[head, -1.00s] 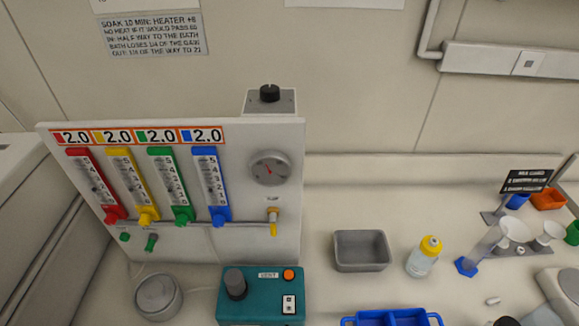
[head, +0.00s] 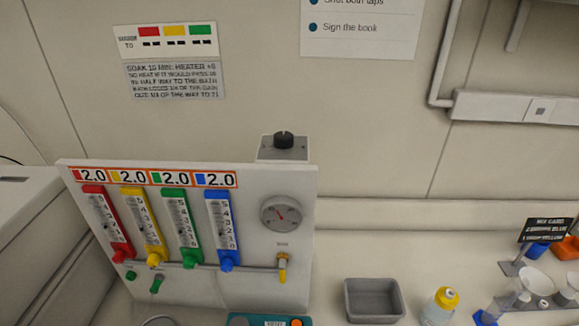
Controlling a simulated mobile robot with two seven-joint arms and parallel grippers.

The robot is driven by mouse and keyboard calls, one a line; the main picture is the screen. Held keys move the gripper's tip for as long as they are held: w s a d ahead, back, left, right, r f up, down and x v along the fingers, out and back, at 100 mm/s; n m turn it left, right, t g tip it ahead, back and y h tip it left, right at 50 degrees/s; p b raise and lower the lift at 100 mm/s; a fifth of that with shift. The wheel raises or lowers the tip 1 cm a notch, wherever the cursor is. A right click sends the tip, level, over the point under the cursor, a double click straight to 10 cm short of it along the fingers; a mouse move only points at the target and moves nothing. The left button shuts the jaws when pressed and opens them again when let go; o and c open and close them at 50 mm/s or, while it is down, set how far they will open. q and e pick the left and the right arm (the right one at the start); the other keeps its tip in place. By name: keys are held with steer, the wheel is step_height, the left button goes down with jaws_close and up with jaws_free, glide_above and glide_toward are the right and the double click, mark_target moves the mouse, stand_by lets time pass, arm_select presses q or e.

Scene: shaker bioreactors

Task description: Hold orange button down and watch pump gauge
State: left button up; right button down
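The orange button (head: 296,323) shows at the bottom edge of the head view, on the top of a teal box (head: 270,321) that is mostly cut off. A round grey gauge (head: 282,214) with a red needle is on the right of the white panel (head: 262,185). Its needle points up and left; its marks are too small to read. Below it is a brass tap with a yellow handle (head: 282,275). Neither of my grippers is in view, and nothing visible touches the button.
The panel carries red, yellow, green and blue flow tubes (head: 219,230), each labelled 2.0. A black knob (head: 284,140) sits on a grey box behind it. A grey tray (head: 374,299), a yellow-capped bottle (head: 441,305) and funnels (head: 533,279) stand to the right.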

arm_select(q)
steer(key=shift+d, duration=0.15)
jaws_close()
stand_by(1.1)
